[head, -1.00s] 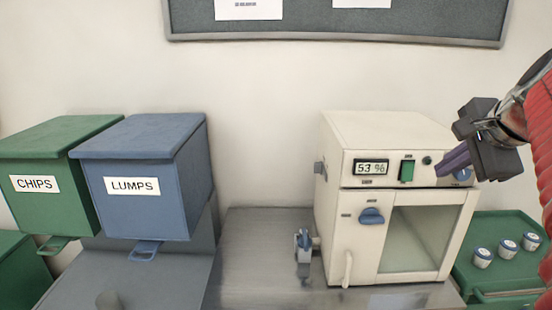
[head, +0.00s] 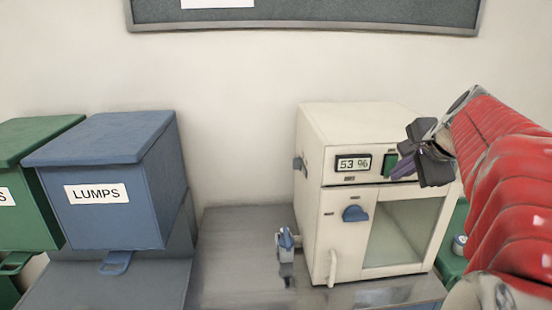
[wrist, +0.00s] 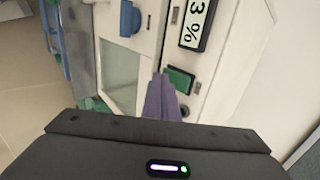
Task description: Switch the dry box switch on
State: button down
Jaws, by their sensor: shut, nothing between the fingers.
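The dry box (head: 340,200) is a cream cabinet on the bench with a glass door and a display (head: 353,163) showing 53 %. Its green rocker switch (head: 389,163) is right of the display and partly hidden by my gripper. The switch also shows in the wrist view (wrist: 180,80), just beyond my fingertips. My gripper (head: 398,170) has purple fingers, shut and empty, pointing at the switch. In the wrist view the fingers (wrist: 163,92) lie beside the switch's edge; I cannot tell whether they touch it. Whether the switch is on is unclear.
A blue door knob (head: 355,213) sits below the display. A blue-handled valve (head: 286,243) stands left of the box. The blue LUMPS bin (head: 100,190) and a green bin (head: 25,200) are at left. Bare bench (head: 235,245) lies between. A green tray (head: 452,262) is at right.

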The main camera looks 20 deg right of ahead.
jog(key=shift+w+d, duration=0.1)
jog(key=shift+w, duration=0.2)
jog(key=shift+s, duration=0.1)
jog(key=shift+w+d+f, duration=0.1)
jog(key=shift+w+f, duration=0.05)
jog(key=shift+w, duration=0.05)
dwell(0.3)
jog(key=shift+r, duration=0.85)
jog(key=shift+s, duration=0.15)
